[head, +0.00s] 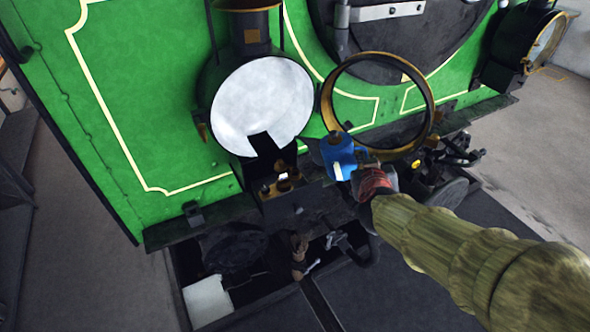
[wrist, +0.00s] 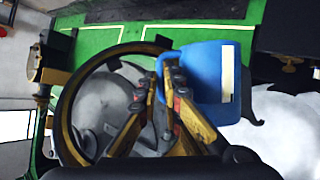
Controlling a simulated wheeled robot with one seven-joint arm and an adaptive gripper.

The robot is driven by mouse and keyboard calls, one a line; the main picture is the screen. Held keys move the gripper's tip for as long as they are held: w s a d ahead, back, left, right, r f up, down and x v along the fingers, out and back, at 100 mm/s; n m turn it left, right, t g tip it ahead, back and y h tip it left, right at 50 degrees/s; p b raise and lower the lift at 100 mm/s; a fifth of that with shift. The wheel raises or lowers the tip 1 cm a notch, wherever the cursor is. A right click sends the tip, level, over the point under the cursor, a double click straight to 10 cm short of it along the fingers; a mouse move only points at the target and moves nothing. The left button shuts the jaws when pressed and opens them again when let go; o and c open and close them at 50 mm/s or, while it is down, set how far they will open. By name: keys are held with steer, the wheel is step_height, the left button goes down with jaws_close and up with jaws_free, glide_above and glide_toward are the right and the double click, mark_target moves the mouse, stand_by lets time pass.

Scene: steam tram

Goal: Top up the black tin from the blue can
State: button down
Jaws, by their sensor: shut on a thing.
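My gripper (head: 368,176) is shut on the blue can (head: 338,156), in front of the green engine front. In the wrist view my gripper's yellow fingers (wrist: 163,72) close at the left side of the blue can (wrist: 204,84), which has a pale label. A dark spout or lip shows at its lower right. A dark box with brass fittings, which looks like the black tin (head: 298,203), sits below the white round lamp reflector (head: 262,106), down and left of the can. The can is apart from it. Its inside and fill level cannot be seen.
The lamp's open brass-rimmed door ring (head: 331,103) stands close behind and above the can. Another lamp (head: 527,42) is at the upper right. Below the ledge lies an open dark tray (head: 176,290) with tools and a white block (head: 207,300). Grey floor is clear at the right.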

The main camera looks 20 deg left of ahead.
steer(key=shift+r+n+h+p, duration=0.5)
steer(key=shift+r+p, duration=0.95)
steer(key=shift+p, duration=2.2)
steer(key=shift+a+r+n+h+p, duration=0.1)
steer(key=shift+r+n+h+p, duration=0.25)
steer(key=shift+r+p, duration=1.25)
steer(key=shift+a+r+n+h+p, duration=0.1)
steer(key=shift+r+n+h+p, duration=0.2)
steer(key=shift+p, duration=2.7)
steer(key=shift+f+y, duration=0.25)
steer(key=shift+f, duration=0.05)
steer(key=shift+d+f+b, duration=0.15)
steer(key=shift+f+b, duration=0.2)
steer(key=shift+b, duration=0.45)
